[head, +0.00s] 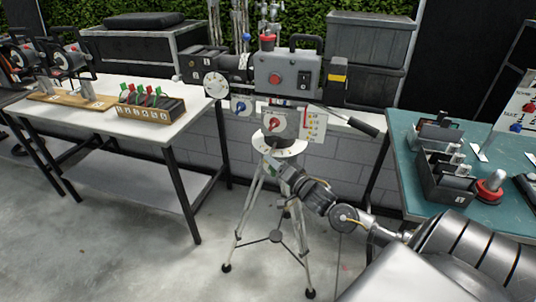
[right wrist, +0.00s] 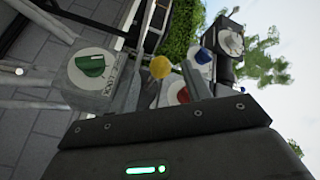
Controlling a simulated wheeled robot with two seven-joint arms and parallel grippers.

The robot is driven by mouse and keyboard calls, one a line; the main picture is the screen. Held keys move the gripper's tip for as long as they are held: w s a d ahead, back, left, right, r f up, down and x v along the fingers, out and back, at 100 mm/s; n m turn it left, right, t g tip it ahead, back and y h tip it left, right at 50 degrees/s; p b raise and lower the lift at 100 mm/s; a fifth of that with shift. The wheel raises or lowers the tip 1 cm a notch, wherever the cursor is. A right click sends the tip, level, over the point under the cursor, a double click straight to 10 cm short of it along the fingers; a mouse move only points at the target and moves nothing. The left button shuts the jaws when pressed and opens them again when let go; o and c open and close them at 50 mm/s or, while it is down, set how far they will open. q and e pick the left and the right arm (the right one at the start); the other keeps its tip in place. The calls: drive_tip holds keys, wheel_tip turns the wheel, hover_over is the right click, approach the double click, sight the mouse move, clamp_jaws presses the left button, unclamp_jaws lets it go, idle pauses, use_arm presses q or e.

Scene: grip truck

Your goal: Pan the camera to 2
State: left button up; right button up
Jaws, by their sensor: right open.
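The film camera (head: 287,75), a grey box with a red button, sits on a tripod (head: 262,190) in the middle of the head view. Below it is a pan head (head: 283,122) with a red knob, over a round white dial plate (head: 280,146). The dial's numbers are too small to read. A dark pan handle (head: 350,121) sticks out to the right. My right gripper (head: 271,160) is open and empty at the dial plate's front edge; contact is unclear. In the right wrist view, a green knob (right wrist: 90,66) on a grey block lies left of the open fingers (right wrist: 164,88). My left gripper is not in view.
A white table (head: 110,130) with numbered pieces stands at the left. A teal table (head: 480,215) with a dark bin (head: 442,178) and a red knob piece (head: 490,186) stands at the right. A grey block wall (head: 200,148) is behind the tripod. The floor at front left is clear.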

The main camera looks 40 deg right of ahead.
drive_tip(key=w, duration=0.5)
drive_tip(key=shift+w, duration=0.35)
clamp_jaws()
